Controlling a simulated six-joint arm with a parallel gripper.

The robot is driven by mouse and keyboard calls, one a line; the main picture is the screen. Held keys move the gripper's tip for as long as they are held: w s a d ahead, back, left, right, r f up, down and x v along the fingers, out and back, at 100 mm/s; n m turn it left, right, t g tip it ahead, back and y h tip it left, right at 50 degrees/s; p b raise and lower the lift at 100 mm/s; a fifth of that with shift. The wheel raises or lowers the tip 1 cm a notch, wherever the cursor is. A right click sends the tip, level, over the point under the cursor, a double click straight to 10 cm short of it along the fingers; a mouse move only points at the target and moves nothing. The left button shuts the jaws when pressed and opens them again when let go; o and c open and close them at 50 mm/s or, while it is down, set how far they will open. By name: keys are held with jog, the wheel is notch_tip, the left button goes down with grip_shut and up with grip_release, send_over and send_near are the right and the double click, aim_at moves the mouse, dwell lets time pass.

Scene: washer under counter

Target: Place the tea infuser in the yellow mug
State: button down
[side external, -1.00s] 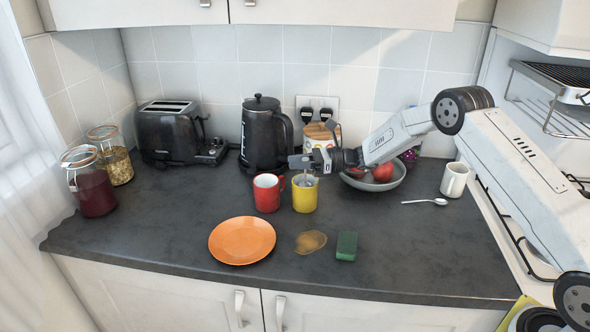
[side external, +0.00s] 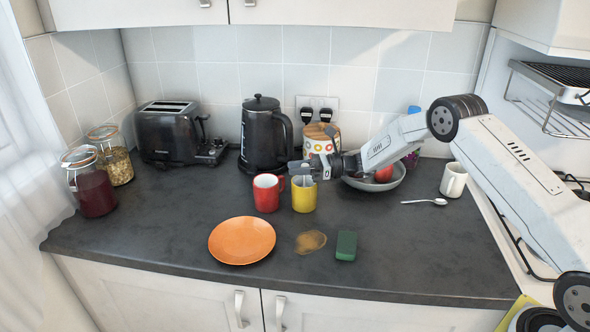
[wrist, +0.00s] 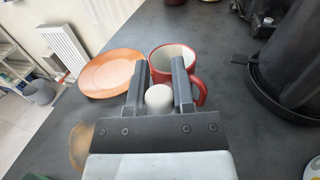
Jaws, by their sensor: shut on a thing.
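The yellow mug (side external: 304,198) stands upright on the dark counter, just right of the red mug (side external: 267,194). My gripper (side external: 301,168) is directly over its mouth, shut on the tea infuser. The infuser's pale rounded top (wrist: 159,97) shows between the two fingers (wrist: 160,82) in the wrist view. In the side view a thin part of the infuser (side external: 304,181) reaches down into the mug opening. Its lower end is hidden by the mug wall. The yellow mug is hidden behind my gripper in the wrist view.
A black kettle (side external: 264,138) and a patterned canister (side external: 321,142) stand behind the mugs. A grey bowl (side external: 392,183) is to the right. An orange plate (side external: 242,240), a brown stain (side external: 311,241) and a green sponge (side external: 346,246) lie in front. The left front counter is clear.

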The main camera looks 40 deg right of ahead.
jog(key=shift+s+f, duration=0.2)
jog(key=shift+f, duration=0.55)
jog(key=shift+c, duration=2.4)
grip_release()
jog(key=shift+r, duration=0.1)
jog(key=r+v, duration=0.1)
jog(key=v, duration=1)
jog(key=shift+d+r, duration=0.4)
jog(key=shift+s, duration=0.1)
